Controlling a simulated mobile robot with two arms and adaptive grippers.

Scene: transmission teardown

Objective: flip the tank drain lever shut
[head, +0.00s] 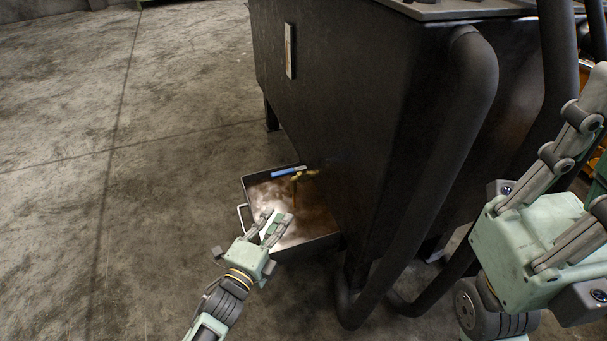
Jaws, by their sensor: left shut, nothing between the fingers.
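The drain lever has a blue handle (288,171) and sits on a brass valve (304,174) low on the dark tank (340,100). The handle sticks out to the left of the valve, over the drip tray (318,243). A short brass spout (294,189) points down below the valve. My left gripper (275,224) is shut and empty. It shows over the tray, below and left of the lever, apart from it in the picture. My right gripper (590,155) is large at the right edge, far from the lever; its fingertips are cut off.
Thick black pipes (470,110) curve down the tank's right side, between the valve and my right arm. The tray has a wire handle (241,218) on its left. A sight gauge (289,50) is on the tank's wall. The concrete floor (110,180) at left is clear.

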